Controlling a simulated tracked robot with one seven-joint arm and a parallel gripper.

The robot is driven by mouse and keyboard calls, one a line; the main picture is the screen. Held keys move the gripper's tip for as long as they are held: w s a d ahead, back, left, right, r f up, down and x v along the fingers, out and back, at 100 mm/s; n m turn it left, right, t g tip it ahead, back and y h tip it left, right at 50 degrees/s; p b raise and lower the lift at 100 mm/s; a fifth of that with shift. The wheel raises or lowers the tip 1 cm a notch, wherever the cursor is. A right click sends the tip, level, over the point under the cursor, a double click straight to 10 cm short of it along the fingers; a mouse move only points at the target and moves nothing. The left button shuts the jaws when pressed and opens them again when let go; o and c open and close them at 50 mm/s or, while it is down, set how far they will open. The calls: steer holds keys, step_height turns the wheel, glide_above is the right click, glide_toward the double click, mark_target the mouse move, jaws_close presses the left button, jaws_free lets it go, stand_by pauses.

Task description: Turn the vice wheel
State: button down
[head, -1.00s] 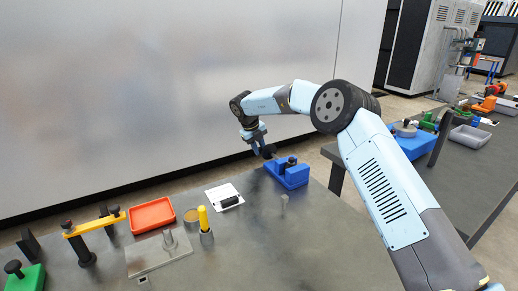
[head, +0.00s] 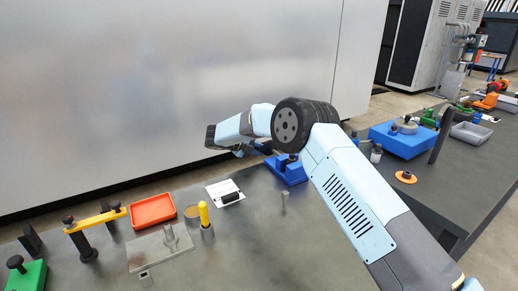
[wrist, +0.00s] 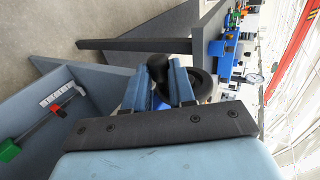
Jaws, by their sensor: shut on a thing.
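The blue vice (head: 290,172) stands near the back edge of the work table. Its black wheel (wrist: 157,66) shows between my fingertips in the wrist view; most of it is hidden by my fingers. My gripper (wrist: 159,75) is shut on this black part, with a pale blue finger on each side. In the head view my gripper (head: 248,150) is at the back left of the vice, foreshortened and partly hidden by my arm. A larger dark round part shows just right of the fingers in the wrist view; I cannot tell what it is.
On the work table are a red tray (head: 152,210), a yellow-handled tool (head: 204,214), a metal plate (head: 160,248), a white sheet (head: 217,188) and a yellow bar (head: 95,221). A second bench (head: 470,175) stands right. A large pale wall panel (head: 150,90) rises behind the table.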

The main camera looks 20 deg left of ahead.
steer(key=f+t+h, duration=0.1)
steer(key=t+h, duration=0.2)
steer(key=shift+w+d+f, duration=0.1)
steer(key=shift+d+f, duration=0.05)
steer(key=shift+f, duration=0.25)
steer(key=shift+f+t, duration=0.1)
steer(key=shift+t, duration=0.2)
steer(key=c, duration=0.9)
jaws_free()
steer(key=shift+w, duration=0.1)
steer(key=shift+c, duration=0.2)
steer(key=v, duration=1.3)
steer(key=shift+s+a, duration=0.2)
steer(key=shift+a, duration=0.1)
